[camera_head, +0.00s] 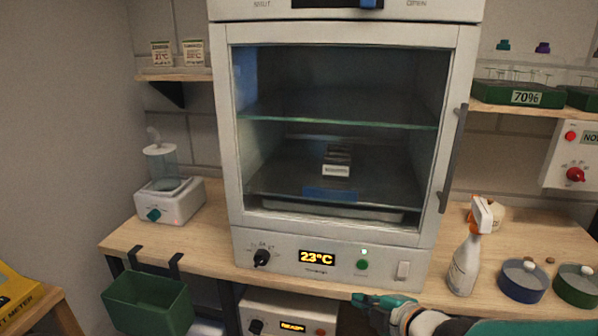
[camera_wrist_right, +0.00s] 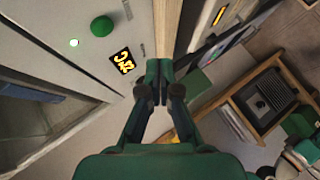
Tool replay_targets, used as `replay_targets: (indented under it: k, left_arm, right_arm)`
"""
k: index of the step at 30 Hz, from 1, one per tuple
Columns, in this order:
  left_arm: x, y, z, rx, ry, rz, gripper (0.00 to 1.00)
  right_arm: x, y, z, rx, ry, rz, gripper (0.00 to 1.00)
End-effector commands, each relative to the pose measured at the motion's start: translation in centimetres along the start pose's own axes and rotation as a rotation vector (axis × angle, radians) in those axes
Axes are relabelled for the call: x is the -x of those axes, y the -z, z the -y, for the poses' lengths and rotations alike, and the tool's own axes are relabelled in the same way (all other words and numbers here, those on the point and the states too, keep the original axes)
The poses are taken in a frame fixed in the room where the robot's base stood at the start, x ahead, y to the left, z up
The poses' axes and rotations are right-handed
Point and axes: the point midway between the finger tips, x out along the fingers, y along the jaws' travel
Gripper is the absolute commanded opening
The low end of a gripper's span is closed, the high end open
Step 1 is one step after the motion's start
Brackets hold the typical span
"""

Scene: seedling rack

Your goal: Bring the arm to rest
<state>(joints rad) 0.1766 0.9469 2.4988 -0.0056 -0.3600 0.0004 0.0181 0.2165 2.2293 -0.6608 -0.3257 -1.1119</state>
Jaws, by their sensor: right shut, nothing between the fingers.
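My right gripper (camera_head: 384,301) is in front of the bench's front edge, below the incubator's control panel, at the lower middle of the head view. In the right wrist view its fingers (camera_wrist_right: 159,75) are together with nothing between them. The incubator (camera_head: 335,130) stands on the bench with its glass door closed. Its display reads 23°C, and a small light glows above the green button. A small dark rack (camera_head: 337,161) with a white label is on its lower shelf. My left gripper is not in view.
A spray bottle (camera_head: 465,262), a blue-sided pot (camera_head: 524,281) and a green-sided pot (camera_head: 577,286) stand on the bench at right, near my right arm. A green bin (camera_head: 147,303) hangs at the left front edge. A second device (camera_head: 285,314) sits below the bench.

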Motion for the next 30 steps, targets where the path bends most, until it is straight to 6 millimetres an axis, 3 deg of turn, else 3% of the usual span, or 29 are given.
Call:
replay_targets:
  k: [2,5,8,12,16,18,22,30]
  left_arm:
    - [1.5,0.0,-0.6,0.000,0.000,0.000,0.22]
    - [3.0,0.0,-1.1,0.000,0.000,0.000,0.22]
    - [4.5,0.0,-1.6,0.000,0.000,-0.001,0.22]
    - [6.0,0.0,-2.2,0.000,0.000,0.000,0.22]
    - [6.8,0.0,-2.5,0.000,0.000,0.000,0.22]
    - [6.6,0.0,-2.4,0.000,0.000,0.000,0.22]
    - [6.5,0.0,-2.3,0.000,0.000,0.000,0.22]
    - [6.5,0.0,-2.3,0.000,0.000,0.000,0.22]
  right_arm:
    - [-1.2,-0.3,2.9,-0.037,0.092,0.003,0.00]
    - [-2.5,-0.8,8.9,-0.145,0.243,0.020,0.00]
    - [-2.6,-0.7,16.5,-0.371,0.413,0.074,0.00]
    - [-0.3,0.3,26.4,-0.798,0.623,0.244,0.00]
    - [3.3,1.7,33.8,-1.230,0.742,0.507,0.00]
    - [4.6,2.0,35.9,-1.419,0.743,0.644,0.00]
    - [5.5,1.8,36.6,-1.671,0.666,0.814,0.00]
    - [5.5,1.4,36.5,-1.835,0.596,0.901,0.00]
